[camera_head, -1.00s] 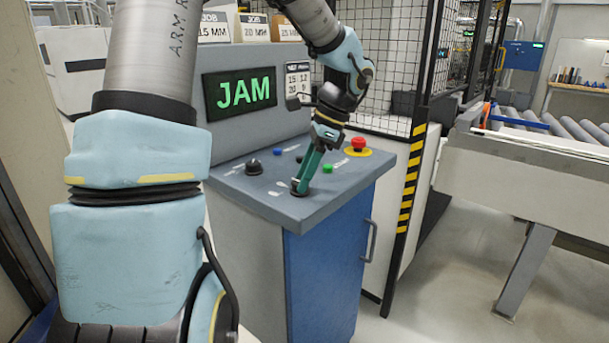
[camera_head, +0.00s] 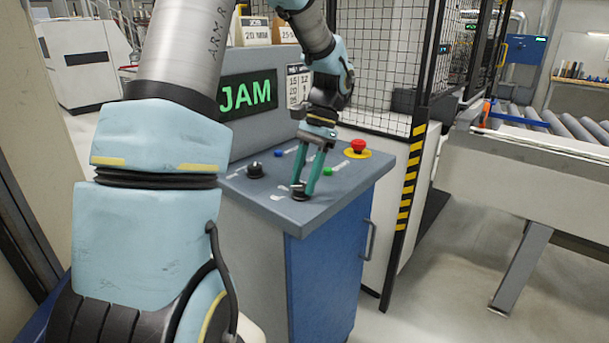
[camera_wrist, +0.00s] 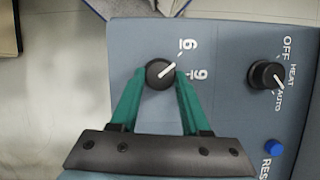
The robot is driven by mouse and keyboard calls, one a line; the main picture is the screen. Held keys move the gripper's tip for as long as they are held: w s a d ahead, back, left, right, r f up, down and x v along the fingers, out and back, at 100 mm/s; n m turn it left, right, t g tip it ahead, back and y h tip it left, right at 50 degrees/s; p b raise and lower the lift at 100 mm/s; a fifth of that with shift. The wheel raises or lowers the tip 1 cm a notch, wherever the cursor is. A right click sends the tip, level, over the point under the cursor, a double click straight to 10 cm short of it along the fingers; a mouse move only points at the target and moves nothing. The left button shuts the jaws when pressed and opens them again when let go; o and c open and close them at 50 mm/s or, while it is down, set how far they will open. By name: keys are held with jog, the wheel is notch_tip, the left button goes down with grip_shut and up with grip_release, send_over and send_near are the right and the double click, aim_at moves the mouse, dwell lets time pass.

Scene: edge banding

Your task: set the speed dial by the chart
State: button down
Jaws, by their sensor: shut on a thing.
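The speed dial (camera_wrist: 154,80) is a round black knob with a white pointer line. In the wrist view its pointer aims up and right, between the printed marks that look like 6 and 9. My gripper (camera_wrist: 160,84) has its two green fingers on either side of the dial, shut on it. In the head view my gripper (camera_head: 303,187) reaches down to the dial (camera_head: 298,197) near the panel's front edge. The chart (camera_head: 298,88) is a white card with rows of numbers beside the JAM display, partly hidden by my arm.
A second black knob (camera_wrist: 266,75), marked OFF, HEAT and AUTO, sits beside the dial. A blue button (camera_wrist: 273,146), a green button (camera_head: 328,171) and a red emergency stop (camera_head: 358,146) are also on the panel. The green JAM display (camera_head: 247,95) is partly covered by my arm.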

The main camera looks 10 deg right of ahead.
jog(key=shift+n, duration=0.6)
jog(key=shift+c, duration=1.9)
grip_release()
jog(key=shift+w+r, duration=0.1)
jog(key=b+v, duration=0.1)
jog(key=v, duration=0.9)
jog(key=shift+w+r+b, duration=0.2)
jog(key=shift+r+b, duration=0.1)
jog(key=shift+b, duration=0.1)
jog(key=shift+a, duration=0.1)
